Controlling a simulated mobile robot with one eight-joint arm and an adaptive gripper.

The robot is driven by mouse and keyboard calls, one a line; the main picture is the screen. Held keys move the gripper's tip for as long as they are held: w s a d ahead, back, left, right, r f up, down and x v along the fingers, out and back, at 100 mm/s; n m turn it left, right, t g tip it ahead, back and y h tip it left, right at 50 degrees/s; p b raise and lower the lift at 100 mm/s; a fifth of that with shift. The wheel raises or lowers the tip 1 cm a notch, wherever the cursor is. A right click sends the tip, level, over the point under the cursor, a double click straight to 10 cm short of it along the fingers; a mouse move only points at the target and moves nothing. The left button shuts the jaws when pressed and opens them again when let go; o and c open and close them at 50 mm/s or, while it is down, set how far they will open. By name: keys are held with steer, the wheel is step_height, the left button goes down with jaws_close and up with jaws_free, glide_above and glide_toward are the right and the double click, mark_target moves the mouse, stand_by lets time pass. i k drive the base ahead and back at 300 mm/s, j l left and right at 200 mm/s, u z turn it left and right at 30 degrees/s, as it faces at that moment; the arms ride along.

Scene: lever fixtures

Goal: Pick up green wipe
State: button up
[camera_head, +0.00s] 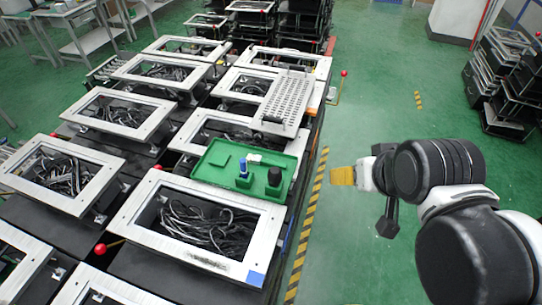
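The green wipe looks like a small flat green rectangle (219,158) at the left end of a green tray (208,177). It is close in colour to the tray, so its edges are faint. Whether the fingers are open or shut does not show.
On the tray are a blue bottle (243,169), a black cylinder (274,176) and a white item (254,158). A perforated white panel (287,99) lies behind. White-framed fixtures with cables surround the tray. Red-knobbed levers (344,73) stick out.

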mark_target(219, 159)
steer(key=u, duration=1.15)
